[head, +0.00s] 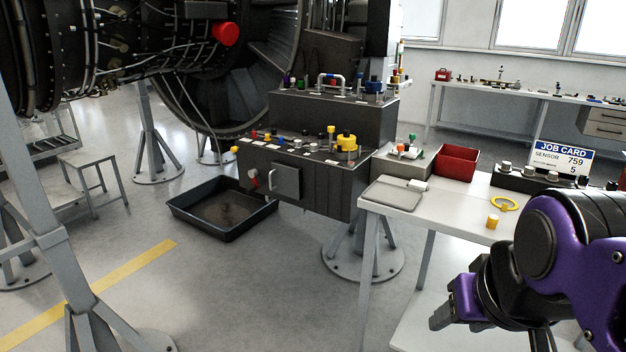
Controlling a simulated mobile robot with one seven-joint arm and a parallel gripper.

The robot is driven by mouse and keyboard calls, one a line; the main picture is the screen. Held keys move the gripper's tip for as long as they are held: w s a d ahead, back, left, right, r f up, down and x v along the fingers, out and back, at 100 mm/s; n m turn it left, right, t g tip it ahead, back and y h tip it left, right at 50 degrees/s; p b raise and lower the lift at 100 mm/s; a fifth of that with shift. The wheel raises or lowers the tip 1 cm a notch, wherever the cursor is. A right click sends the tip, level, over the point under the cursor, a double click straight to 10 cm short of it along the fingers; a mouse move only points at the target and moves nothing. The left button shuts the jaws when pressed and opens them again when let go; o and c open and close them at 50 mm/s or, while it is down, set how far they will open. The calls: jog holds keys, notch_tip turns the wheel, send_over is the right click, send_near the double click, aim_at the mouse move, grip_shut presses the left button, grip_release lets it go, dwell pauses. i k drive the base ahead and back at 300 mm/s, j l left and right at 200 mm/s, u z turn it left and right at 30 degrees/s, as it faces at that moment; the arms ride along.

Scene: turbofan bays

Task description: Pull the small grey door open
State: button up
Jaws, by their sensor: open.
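The small grey door (286,182) is a light-edged square panel on the front of the dark stepped cabinet (330,187). It looks closed flush against the front, though it is small in the picture. A red knob and a pale fitting sit just left of it. My gripper (440,320) is at the lower right, in front of the white table and well apart from the door. Its dark fingers point left and nothing shows between them. The gap between the fingers is hard to see at this angle.
The white table (440,225) stands between my arm and the cabinet, with a red bin (457,164), grey tray (394,194), yellow ring (504,204) and job card (562,160). A black drip tray (190,210) lies on the floor left of the cabinet.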

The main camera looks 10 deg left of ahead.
aim_at(284, 182)
jog(key=u, duration=0.65)
jog(key=i+j, duration=0.1)
jog(key=i, duration=0.65)
jog(key=i+j, duration=0.1)
jog(key=i, duration=0.65)
